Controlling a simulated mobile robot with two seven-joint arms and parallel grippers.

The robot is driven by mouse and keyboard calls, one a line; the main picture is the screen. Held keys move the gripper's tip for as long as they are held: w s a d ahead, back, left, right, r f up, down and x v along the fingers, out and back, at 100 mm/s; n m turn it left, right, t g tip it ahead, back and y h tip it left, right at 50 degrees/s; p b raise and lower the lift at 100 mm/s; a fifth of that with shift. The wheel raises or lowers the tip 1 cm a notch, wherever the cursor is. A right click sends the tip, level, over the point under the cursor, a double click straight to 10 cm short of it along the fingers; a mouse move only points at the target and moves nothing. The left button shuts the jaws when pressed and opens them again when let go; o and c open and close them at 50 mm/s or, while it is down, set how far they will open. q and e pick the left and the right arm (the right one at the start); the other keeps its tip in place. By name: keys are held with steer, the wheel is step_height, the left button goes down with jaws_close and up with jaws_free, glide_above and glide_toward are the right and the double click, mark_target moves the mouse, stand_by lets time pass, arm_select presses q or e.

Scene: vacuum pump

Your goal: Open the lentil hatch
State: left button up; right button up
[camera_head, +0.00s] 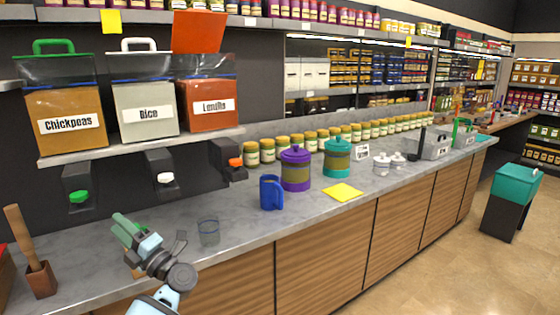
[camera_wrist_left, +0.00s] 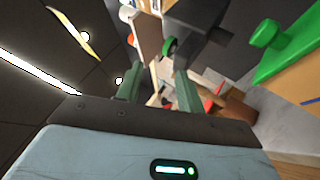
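The lentil bin (camera_head: 208,103), red-orange with a "Lentils" label, stands at the right end of the wall shelf. An orange-red panel (camera_head: 198,32) stands tilted up above it and looks like its raised hatch; no handle shows on it. Below the bin is a black dispenser with an orange knob (camera_head: 235,162). My left gripper (camera_head: 124,226) is low over the counter, left of and well below the lentil bin, touching nothing that I can see. In the left wrist view its green fingers (camera_wrist_left: 158,92) are apart with nothing clearly between them. My right gripper is not in view.
Chickpeas (camera_head: 65,108) and rice (camera_head: 147,100) bins stand on the same shelf (camera_head: 110,150), with dispensers below. The counter holds a glass (camera_head: 208,232), a blue mug (camera_head: 271,192), a purple jar (camera_head: 295,170) and a wooden mortar (camera_head: 40,280).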

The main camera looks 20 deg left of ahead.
arm_select(q)
steer(key=w+d+r+m+t+h, duration=0.1)
steer(key=w+d+m+t+h, duration=0.5)
steer(key=m+t+h, duration=0.45)
steer(key=w+d+r+m+t+h, duration=0.2)
steer(key=w+d+m+t+h, duration=0.45)
steer(key=m+t, duration=0.75)
steer(key=w+d+f+m+g+h, duration=0.1)
steer(key=w+f+m+g+h, duration=0.15)
steer(key=f+m+g, duration=0.4)
steer(key=w+d+f+m+g+h, duration=0.1)
steer(key=w+f+m+g+h, duration=0.2)
steer(key=f+m, duration=0.5)
steer(key=s+d+f+g+h, duration=0.15)
steer(key=s+d+f, duration=0.35)
steer(key=s+f, duration=0.5)
steer(key=s+d+f+g+h, duration=0.1)
steer(key=s+d+f+g, duration=0.3)
steer(key=s+f, duration=0.7)
steer(key=s+d+f+g, duration=0.1)
steer(key=s+d+f, duration=0.2)
steer(key=s, duration=0.9)
steer(key=s+d+f+n+g+h, duration=0.1)
steer(key=s+d+f, duration=0.2)
steer(key=s, duration=0.9)
steer(key=d, duration=0.2)
steer(key=shift+d, duration=0.4)
